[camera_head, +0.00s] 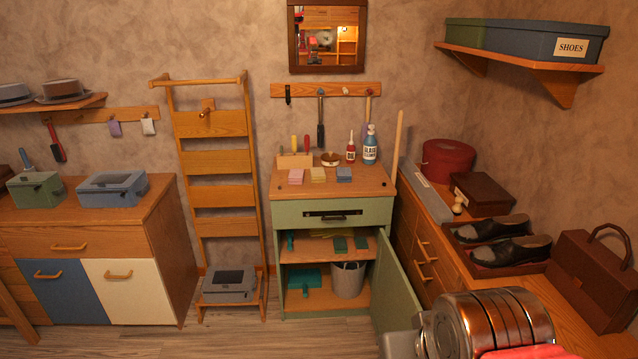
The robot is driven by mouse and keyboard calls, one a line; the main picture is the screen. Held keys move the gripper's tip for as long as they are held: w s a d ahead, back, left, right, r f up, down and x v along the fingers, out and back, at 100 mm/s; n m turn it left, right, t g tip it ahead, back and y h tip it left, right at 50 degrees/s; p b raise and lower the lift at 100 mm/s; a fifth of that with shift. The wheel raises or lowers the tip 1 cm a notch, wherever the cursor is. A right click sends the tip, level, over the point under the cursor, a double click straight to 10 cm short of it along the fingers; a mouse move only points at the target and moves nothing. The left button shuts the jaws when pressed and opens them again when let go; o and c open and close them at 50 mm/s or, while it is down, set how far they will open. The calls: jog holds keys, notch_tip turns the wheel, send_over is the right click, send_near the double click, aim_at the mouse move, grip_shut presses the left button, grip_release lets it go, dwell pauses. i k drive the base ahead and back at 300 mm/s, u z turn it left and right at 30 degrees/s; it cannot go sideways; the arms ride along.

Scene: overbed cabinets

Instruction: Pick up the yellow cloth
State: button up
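A small folded yellow cloth (318,174) lies on the wooden top of the green cabinet (287,213), between a pink cloth (296,175) and a blue cloth (344,175). The three lie in a row near the front edge, a little apart. A thin yellow-green item (322,234) also shows inside the cabinet, just under the drawer; I cannot tell what it is. Metallic rounded parts that look like my own arm fill the bottom right corner. My gripper's fingers do not show.
Behind the cloths stand a brown bowl (331,159), a red bottle (351,148) and a blue cleaner bottle (370,146). The cabinet's green door (397,292) stands open into the floor space. A ladder-like rack (222,193) stands to the left. Some floor in front is clear.

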aim_at(317, 174)
jog(key=k, duration=0.15)
jog(key=u, duration=0.35)
jog(key=i, duration=1.35)
jog(key=u, duration=0.35)
jog(key=i, duration=1.6)
jog(key=z, duration=0.15)
